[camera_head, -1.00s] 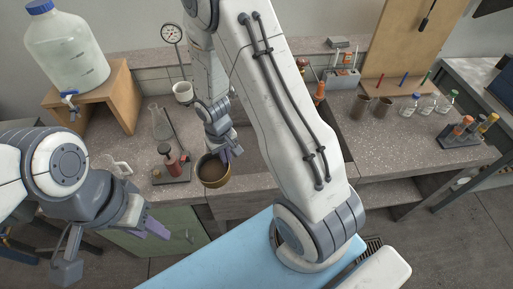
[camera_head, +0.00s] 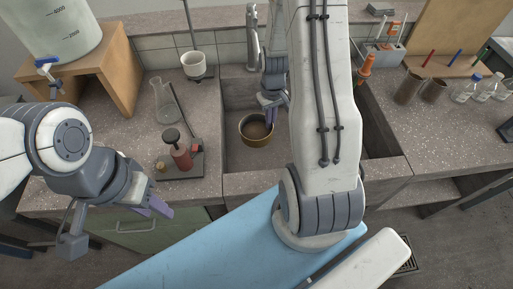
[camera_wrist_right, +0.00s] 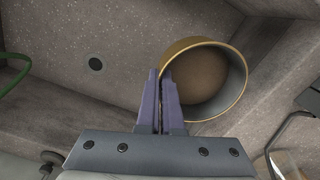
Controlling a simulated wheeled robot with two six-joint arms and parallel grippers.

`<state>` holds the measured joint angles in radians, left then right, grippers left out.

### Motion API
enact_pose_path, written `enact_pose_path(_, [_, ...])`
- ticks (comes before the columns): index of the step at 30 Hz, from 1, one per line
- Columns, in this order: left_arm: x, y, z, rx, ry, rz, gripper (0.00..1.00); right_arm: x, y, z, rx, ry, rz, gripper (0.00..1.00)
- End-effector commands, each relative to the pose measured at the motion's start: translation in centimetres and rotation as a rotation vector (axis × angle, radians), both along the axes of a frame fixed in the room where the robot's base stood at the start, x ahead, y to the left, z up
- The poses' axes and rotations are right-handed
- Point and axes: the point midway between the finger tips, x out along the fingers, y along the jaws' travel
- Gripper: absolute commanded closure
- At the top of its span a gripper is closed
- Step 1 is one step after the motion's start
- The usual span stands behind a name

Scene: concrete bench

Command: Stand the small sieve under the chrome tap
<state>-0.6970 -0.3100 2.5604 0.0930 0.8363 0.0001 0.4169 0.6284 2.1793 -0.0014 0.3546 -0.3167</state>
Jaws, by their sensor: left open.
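The small sieve (camera_head: 256,133) is a round brass-coloured pan with a brownish mesh bottom. It is inside the sink, roughly level. My right gripper (camera_head: 268,112) is shut on its rim. In the right wrist view the fingers (camera_wrist_right: 160,100) pinch the near left wall of the sieve (camera_wrist_right: 236,85). I cannot tell whether the sieve touches the sink floor. The chrome tap (camera_head: 252,38) rises behind the sink, partly beside my right arm, and its outlet is hard to make out. My left gripper (camera_head: 115,228) is open and empty, in front of the bench.
The sink's bare floor (camera_head: 238,158) shows left of the sieve; a drain (camera_wrist_right: 96,63) shows in the wrist view. Left stand a flask (camera_head: 165,105), a dark-red burner-like item (camera_head: 181,152) and a white cup on a stand (camera_head: 195,66). My right arm hides the sink's middle.

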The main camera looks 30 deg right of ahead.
Motion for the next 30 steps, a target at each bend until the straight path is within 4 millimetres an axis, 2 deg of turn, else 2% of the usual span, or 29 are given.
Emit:
enact_pose_path(1, [0.0,0.0,-3.0,0.000,0.000,0.000,0.59,-0.5,-1.7,-2.7,0.007,-0.006,-0.021,1.00])
enact_pose_path(3, [0.0,0.0,-4.4,0.000,0.000,0.000,0.59,-1.1,-3.4,-3.9,0.019,-0.010,-0.030,1.00])
enact_pose_path(9, [0.0,0.0,-6.8,-0.001,-0.001,-0.001,0.59,-2.4,-6.3,-5.7,0.038,-0.024,-0.040,1.00])
enact_pose_path(13, [0.0,0.0,-7.0,-0.001,-0.001,-0.001,0.59,-2.1,-6.7,-6.2,0.044,-0.025,-0.039,1.00])
enact_pose_path(17, [0.0,0.0,-6.8,-0.001,-0.001,-0.001,0.59,0.1,-6.5,-7.4,0.045,-0.024,-0.033,1.00])
enact_pose_path(24, [0.0,0.0,-6.6,-0.001,-0.001,-0.001,0.59,5.6,-6.2,-10.7,0.044,-0.025,-0.034,1.00])
enact_pose_path(30, [0.0,0.0,-6.5,-0.001,-0.001,0.000,0.59,8.5,-6.0,-12.4,0.043,-0.026,-0.035,1.00])
